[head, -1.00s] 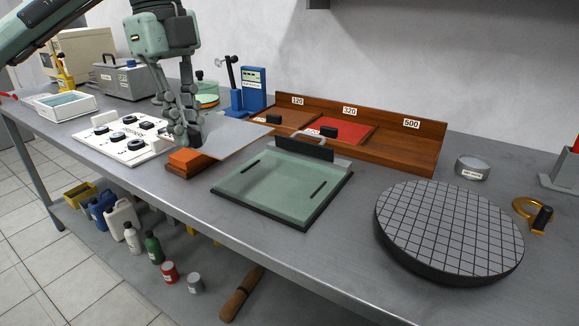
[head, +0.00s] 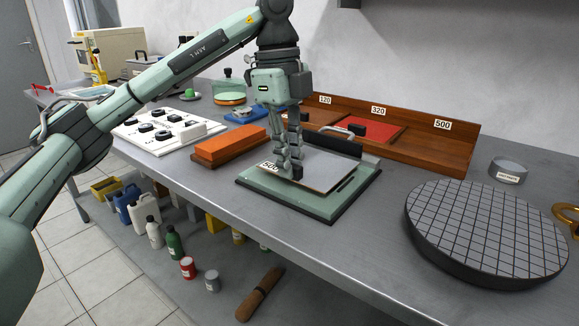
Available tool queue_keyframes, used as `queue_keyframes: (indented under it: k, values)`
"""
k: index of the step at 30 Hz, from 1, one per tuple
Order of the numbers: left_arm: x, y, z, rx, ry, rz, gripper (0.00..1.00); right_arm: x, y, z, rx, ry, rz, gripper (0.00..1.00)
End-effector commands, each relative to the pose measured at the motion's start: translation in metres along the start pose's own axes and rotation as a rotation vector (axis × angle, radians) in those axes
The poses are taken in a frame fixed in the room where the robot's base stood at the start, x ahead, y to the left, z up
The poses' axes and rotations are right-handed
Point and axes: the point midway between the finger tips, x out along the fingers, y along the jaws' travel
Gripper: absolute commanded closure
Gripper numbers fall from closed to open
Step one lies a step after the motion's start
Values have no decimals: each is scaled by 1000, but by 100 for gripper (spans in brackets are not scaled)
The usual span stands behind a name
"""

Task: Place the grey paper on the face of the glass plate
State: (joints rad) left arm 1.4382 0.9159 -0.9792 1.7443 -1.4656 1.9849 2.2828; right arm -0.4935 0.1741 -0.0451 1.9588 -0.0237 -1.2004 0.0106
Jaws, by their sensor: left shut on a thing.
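The grey paper (head: 322,170), with a label reading 500 at its left corner, is over the glass plate (head: 262,186). The glass plate is pale green in a dark-edged frame near the front of the bench. My left gripper (head: 293,172) points down over the plate and is shut on the paper near its left part. The paper looks roughly level and very close to the glass; I cannot tell whether it touches. It hides much of the plate's face. A clamp bar (head: 332,143) stands at the plate's back edge. My right gripper is not in view.
A wooden rack (head: 448,147) marked 120, 320 and 500 stands behind, with a red sheet (head: 373,133) in its 320 bay. An orange block (head: 230,146) lies left of the plate. A round gridded disc (head: 487,230) is at the right. Bare bench lies between plate and disc.

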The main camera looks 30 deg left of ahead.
Motion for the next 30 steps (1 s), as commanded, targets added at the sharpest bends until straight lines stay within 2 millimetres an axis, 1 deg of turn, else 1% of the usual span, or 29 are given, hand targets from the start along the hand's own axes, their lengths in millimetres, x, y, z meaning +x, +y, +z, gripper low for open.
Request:
queue_keyframes:
  k: [1,3,12,13,18,26,28,30]
  values:
    - [7,1,1,-1,-1,1,100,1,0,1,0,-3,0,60]
    - [11,0,2,0,-2,0,100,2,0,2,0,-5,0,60]
    - [14,0,2,0,-1,-1,100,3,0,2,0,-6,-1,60]
    - [14,0,2,0,-1,-1,86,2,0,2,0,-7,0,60]
    - [13,0,2,0,-1,-1,66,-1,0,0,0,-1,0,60]
    - [12,0,2,0,-1,-1,66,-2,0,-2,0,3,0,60]
    - [9,0,1,0,-1,-2,66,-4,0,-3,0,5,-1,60]
    - [3,0,1,0,-1,-3,66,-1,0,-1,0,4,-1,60]
